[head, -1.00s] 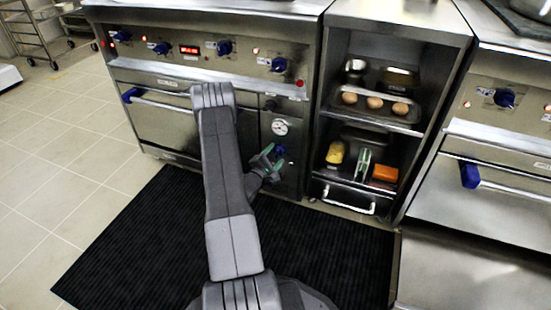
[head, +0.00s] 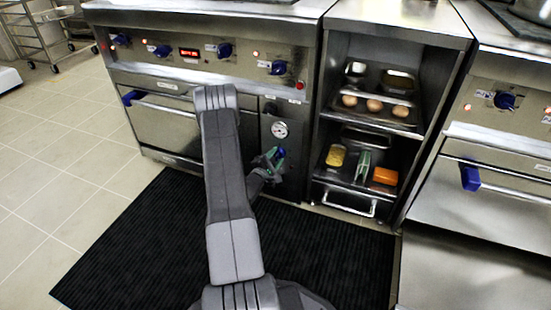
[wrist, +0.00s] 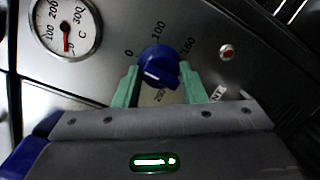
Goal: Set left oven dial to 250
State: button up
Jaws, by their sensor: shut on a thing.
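The left oven's blue dial (wrist: 160,66) sits on a steel panel with 0, 100 and 150 printed around it in the wrist view. It also shows below the round gauge in the head view (head: 281,152). My gripper (wrist: 160,82) has its green fingers on either side of the dial and is shut on it. My gripper is also at the panel in the head view (head: 273,158). A pale mark shows on the dial's face, but I cannot tell which number it points to. The gauge (wrist: 64,27) has a red needle, with 100, 200 and 300 on its face.
Several blue knobs, such as this one (head: 278,67), line the panel above the oven door (head: 165,122). An open shelf unit (head: 460,28) with eggs and food stands right of the oven. A black mat (head: 120,245) covers the floor in front.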

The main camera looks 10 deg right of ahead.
jog(key=m, duration=0.5)
jog(key=shift+r+y, duration=0.1)
jog(key=shift+y, duration=0.3)
jog(key=m, duration=0.5)
jog(key=shift+d+m+y, duration=0.1)
jog(key=shift+m+y, duration=0.2)
jog(key=shift+m, duration=0.1)
jog(key=m+y, duration=0.1)
jog(key=m, duration=0.3)
jog(key=shift+s+m, duration=0.15)
jog(key=shift+m, duration=0.25)
jog(key=m+t+y, duration=0.1)
jog(key=m, duration=0.4)
jog(key=shift+d+m, duration=0.15)
jog(key=shift+m, duration=0.25)
jog(key=m, duration=0.4)
jog(key=shift+s+m+t, duration=0.1)
jog(key=shift+m+t, duration=0.2)
jog(key=shift+m, duration=0.1)
jog(key=m, duration=0.6)
jog(key=shift+d+f+t, duration=0.1)
jog(key=shift+f+t, duration=0.1)
jog(key=shift+t, duration=0.2)
jog(key=m, duration=0.6)
jog(key=shift+f+m, duration=0.1)
jog(key=shift+m, duration=0.2)
jog(key=m+h, duration=0.1)
jog(key=m, duration=0.5)
jog(key=shift+t, duration=0.3)
jog(key=shift+m, duration=0.3)
